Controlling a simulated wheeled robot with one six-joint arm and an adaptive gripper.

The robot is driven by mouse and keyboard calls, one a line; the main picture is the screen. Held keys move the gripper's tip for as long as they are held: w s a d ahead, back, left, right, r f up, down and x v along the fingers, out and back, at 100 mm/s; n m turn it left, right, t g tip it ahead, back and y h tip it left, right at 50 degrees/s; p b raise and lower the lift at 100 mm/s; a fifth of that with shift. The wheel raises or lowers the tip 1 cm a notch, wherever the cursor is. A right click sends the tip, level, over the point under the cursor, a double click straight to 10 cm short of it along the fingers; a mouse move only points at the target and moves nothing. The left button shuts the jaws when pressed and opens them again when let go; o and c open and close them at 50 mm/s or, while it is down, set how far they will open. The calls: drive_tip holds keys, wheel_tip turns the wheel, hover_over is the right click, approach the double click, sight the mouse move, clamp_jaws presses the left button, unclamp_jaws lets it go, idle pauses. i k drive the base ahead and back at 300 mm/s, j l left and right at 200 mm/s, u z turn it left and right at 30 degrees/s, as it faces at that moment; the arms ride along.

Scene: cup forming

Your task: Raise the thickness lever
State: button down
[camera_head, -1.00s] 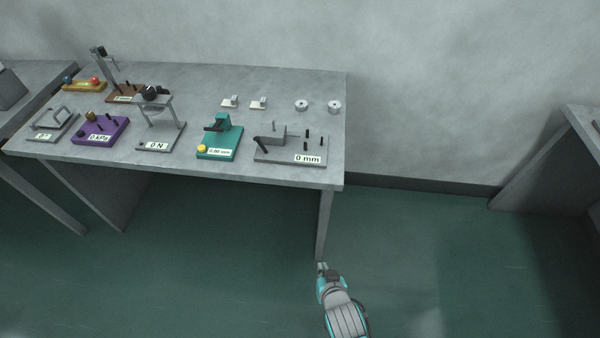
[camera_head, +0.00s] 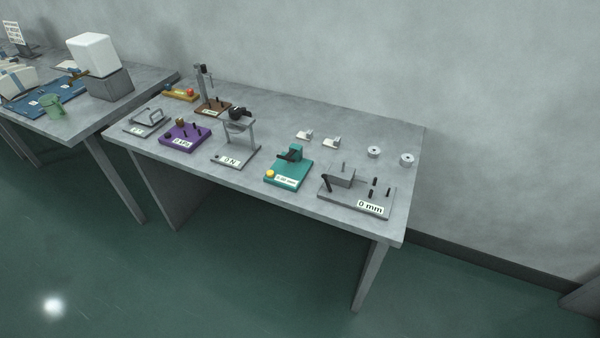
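A teal gauge (camera_head: 287,173) with a yellow knob (camera_head: 270,174) and a small millimetre readout (camera_head: 286,182) stands near the front of the grey table. A dark lever (camera_head: 290,155) shows at its upright part, apparently low and near level. To its right, a grey device (camera_head: 350,192) reads "0 mm" and has a dark tilted handle (camera_head: 327,183) at its left end and several dark pegs. No label tells which device has the thickness lever. My gripper is not in view.
The grey table (camera_head: 300,222) also holds a purple device (camera_head: 184,138), a grey stand reading "0 N" (camera_head: 235,153), small white blocks and two round pieces (camera_head: 373,152). A second table (camera_head: 85,124) stands left. Green floor (camera_head: 230,260) in front is clear.

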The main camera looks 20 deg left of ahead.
sight(288, 156)
drive_tip(key=i+j+z, duration=0.15)
drive_tip(key=j, duration=2.65)
drive_tip(key=k+l, duration=0.05)
